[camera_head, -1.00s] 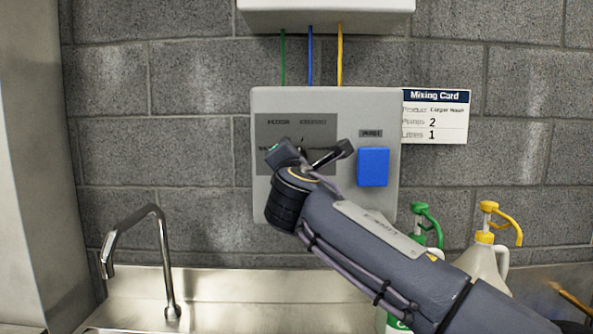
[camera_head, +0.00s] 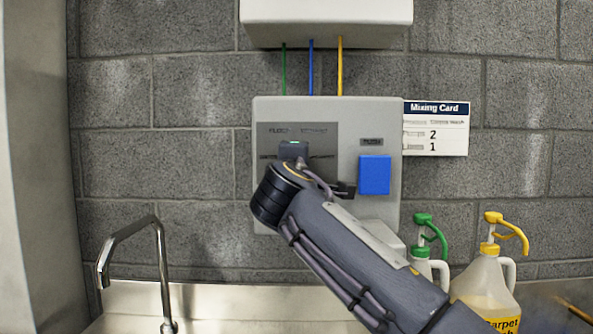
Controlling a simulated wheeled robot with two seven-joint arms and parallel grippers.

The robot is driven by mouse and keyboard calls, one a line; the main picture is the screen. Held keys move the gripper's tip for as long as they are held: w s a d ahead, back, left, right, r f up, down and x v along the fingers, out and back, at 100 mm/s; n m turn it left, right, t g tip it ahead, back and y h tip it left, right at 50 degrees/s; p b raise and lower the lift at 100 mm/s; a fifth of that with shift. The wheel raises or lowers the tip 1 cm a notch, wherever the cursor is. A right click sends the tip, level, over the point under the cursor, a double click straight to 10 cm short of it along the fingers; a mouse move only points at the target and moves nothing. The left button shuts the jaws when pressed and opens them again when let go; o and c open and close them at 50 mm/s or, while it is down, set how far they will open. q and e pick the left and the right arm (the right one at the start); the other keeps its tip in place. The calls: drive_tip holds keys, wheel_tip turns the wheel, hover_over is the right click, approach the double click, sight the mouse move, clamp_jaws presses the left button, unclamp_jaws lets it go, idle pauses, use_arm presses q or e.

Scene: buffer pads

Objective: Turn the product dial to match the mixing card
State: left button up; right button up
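The grey dispenser box (camera_head: 328,110) is on the block wall, with a dark label panel (camera_head: 325,131) at its upper left. The product dial is hidden behind my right gripper (camera_head: 300,158), which is in front of that panel. The arm hides most of the gripper's fingers, so I cannot tell whether it is open or shut, or touching the dial. My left gripper is not in view.
A blue button (camera_head: 375,175) is on the box, right of the arm. Green, blue and yellow tubes run up to a white unit (camera_head: 326,20). A green-pump bottle (camera_head: 424,258) and a yellow-pump Carpet Wash jug (camera_head: 487,285) stand at lower right. A tap (camera_head: 160,262) stands at left.

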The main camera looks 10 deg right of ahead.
drive_tip(key=shift+m, duration=0.3)
drive_tip(key=o, duration=1)
drive_tip(key=shift+c, duration=0.2)
drive_tip(key=shift+s, duration=0.1)
drive_tip(key=b+v, duration=0.2)
drive_tip(key=v, duration=0.5)
drive_tip(key=shift+s, duration=0.35)
drive_tip(key=shift+a, duration=0.1)
drive_tip(key=shift+f, duration=0.1)
